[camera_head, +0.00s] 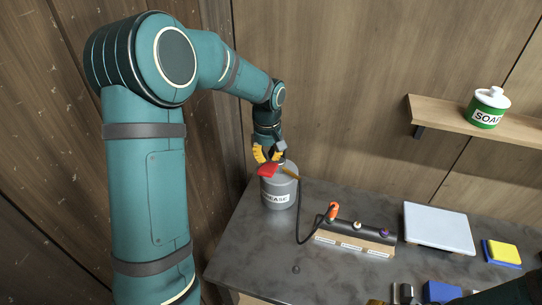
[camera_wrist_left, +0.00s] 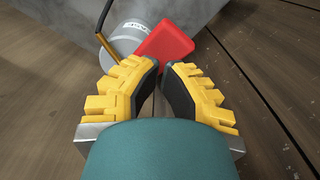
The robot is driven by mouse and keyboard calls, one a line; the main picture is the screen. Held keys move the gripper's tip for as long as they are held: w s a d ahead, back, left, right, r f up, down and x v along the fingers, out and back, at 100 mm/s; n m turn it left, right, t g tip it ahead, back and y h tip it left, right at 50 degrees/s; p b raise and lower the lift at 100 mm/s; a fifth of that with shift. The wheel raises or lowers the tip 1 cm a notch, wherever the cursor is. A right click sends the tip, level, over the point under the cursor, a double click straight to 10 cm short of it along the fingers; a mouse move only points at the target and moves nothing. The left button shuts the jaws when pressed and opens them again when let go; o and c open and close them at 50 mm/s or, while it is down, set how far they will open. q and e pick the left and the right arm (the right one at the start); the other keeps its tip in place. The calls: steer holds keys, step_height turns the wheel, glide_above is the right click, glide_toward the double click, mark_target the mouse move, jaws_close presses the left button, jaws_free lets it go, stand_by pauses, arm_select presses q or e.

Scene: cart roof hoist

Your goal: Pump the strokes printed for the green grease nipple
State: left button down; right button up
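The grey grease pump (camera_head: 279,190), labelled GREASE, stands at the table's back left with a red part (camera_head: 267,171) and brown rod (camera_head: 290,172) on top. My left gripper (camera_head: 267,153) is just above the red part. A black hose runs to an orange coupler (camera_head: 333,211) at the left end of the nipple block (camera_head: 355,237). A dark and a purple nipple (camera_head: 384,233) show; no green shows. Its printed labels are unreadable.
A white panel (camera_head: 438,228) and a blue and yellow sponge (camera_head: 503,253) lie to the right. A shelf (camera_head: 455,117) holds a SOAP jar (camera_head: 487,108). My dark right arm is cut off at bottom right, near a blue block (camera_head: 443,292).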

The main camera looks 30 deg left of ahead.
steer(key=shift+f, duration=0.1)
stand_by(0.3)
step_height(320, 180, down, 6)
steer(key=b, duration=0.5)
steer(key=shift+w+a+b, duration=0.1)
steer(key=shift+b, duration=0.2)
arm_select(q)
step_height(320, 180, down, 10)
steer(key=b, duration=0.2)
step_height(320, 180, up, 10)
steer(key=p, duration=0.8)
steer(key=shift+r, duration=0.1)
arm_select(e)
step_height(320, 180, up, 7)
step_height(320, 180, down, 6)
steer(key=b, duration=0.5)
arm_select(q)
step_height(320, 180, down, 10)
steer(key=f+b, duration=0.1)
steer(key=b, duration=0.1)
arm_select(e)
steer(key=shift+f, duration=0.85)
arm_select(q)
step_height(320, 180, up, 11)
steer(key=p, duration=0.8)
steer(key=shift+f, duration=0.1)
arm_select(e)
step_height(320, 180, up, 9)
steer(key=shift+f, duration=0.2)
